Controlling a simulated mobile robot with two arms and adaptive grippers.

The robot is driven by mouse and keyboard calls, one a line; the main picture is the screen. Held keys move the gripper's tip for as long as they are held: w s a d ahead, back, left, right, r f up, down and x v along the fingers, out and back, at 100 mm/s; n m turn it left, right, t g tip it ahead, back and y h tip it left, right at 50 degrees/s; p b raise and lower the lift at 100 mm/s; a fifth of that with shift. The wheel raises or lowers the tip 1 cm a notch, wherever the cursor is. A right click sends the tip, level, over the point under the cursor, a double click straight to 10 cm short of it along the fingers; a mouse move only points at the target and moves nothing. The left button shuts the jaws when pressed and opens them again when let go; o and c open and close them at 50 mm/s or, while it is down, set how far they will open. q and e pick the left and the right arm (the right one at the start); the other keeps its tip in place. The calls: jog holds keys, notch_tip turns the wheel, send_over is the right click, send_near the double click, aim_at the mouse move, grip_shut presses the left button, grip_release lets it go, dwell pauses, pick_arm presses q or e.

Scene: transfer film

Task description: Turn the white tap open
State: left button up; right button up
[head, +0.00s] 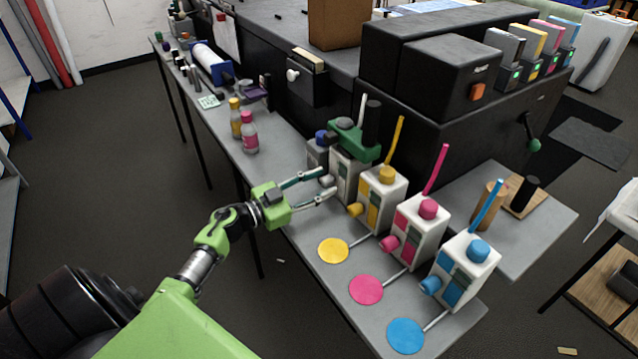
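My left gripper (329,183) reaches in from the left over the table, with its two fingers spread apart. A small whitish tap (326,181) sticks out of the front of a pale dispenser (348,177), between or just beyond the fingertips. The fingers partly hide it, and I cannot tell whether they touch it. A dark green piece with a black cylinder (371,122) covers the dispenser's top. My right gripper is not in view.
Dispensers with a yellow tap (355,210), a pink tap (389,243) and a blue tap (430,285) stand in a row to the right. Yellow, pink and blue discs (405,336) lie before them. Bottles (249,133) stand farther left.

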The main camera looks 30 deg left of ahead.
pick_arm(q)
grip_shut()
jog(key=m, duration=0.3)
jog(key=shift+f+m+b, duration=0.1)
jog(key=shift+m+b, duration=0.3)
jog(key=m+b, duration=0.1)
jog(key=m, duration=0.1)
jog(key=shift+d+m, duration=0.1)
jog(key=shift+m, duration=0.2)
jog(key=m+b, duration=0.1)
jog(key=m, duration=0.1)
jog(key=m+b, duration=0.1)
jog(key=m, duration=0.2)
jog(key=shift+s+f+m, duration=0.1)
jog(key=shift+f+m, duration=0.1)
jog(key=shift+m, duration=0.1)
jog(key=m+b, duration=0.3)
jog(key=m, duration=0.3)
jog(key=shift+b, duration=0.35)
